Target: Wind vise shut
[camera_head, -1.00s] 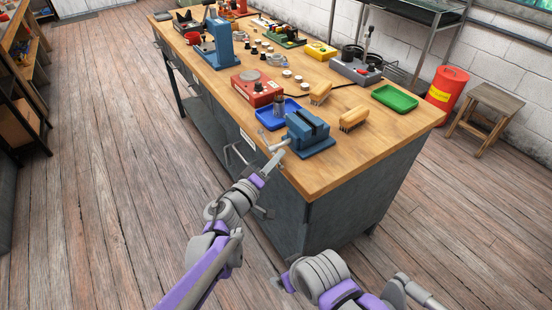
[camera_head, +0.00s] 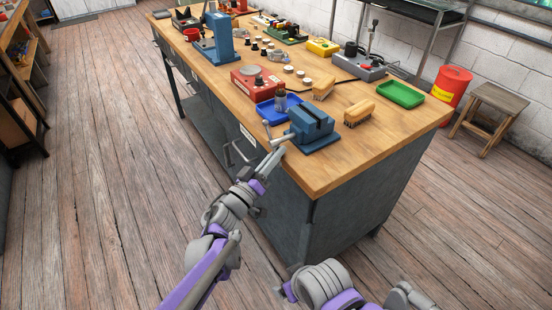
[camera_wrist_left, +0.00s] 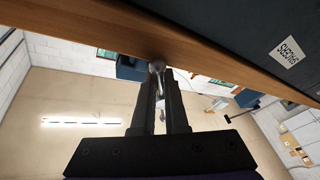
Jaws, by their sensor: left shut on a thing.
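The blue vise (camera_head: 312,126) stands at the near corner of the wooden-topped workbench. Its grey screw handle (camera_head: 267,130) sticks out toward the bench's front edge. My left gripper (camera_head: 279,154) reaches up to this handle from the front. In the left wrist view its two fingers (camera_wrist_left: 159,88) are shut on the rounded end of the handle (camera_wrist_left: 156,66), just below the bench edge. The gap between the vise jaws is hard to judge from here. My right arm shows at the bottom, but its gripper is not in view.
A blue tray (camera_head: 266,115) with a small bottle sits behind the vise. Two brushes (camera_head: 358,113), a green tray (camera_head: 400,95) and a red box (camera_head: 257,84) are also on the bench. The bench's front edge (camera_head: 305,190) is close to my left gripper.

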